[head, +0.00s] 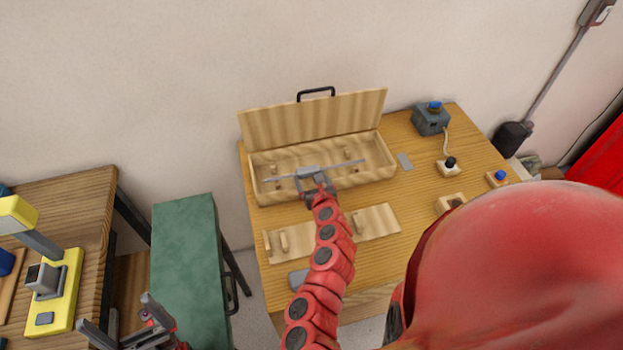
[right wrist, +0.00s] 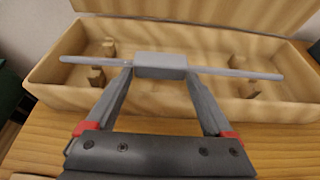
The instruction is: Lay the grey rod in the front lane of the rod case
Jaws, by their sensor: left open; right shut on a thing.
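The grey rod (head: 348,164) has a thick grey block at its middle. My right gripper (head: 315,178) is shut on that block, and the right wrist view shows the rod (right wrist: 235,73) level across the open rod case (right wrist: 280,110). The case (head: 376,172) is a long wooden box with its lid tilted back. Small wooden holders stand in it near both ends, left (right wrist: 97,76) and right (right wrist: 253,90). The rod appears above the case; I cannot tell its exact height or lane. My left gripper (head: 116,312) is open and empty, low at the left.
A wooden board (head: 373,221) with upright holders lies in front of the case. Right of the case stand a blue-grey device (head: 431,120) and small knob blocks (head: 449,167). A green bench (head: 186,250) and a table with yellow equipment (head: 62,305) are at the left.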

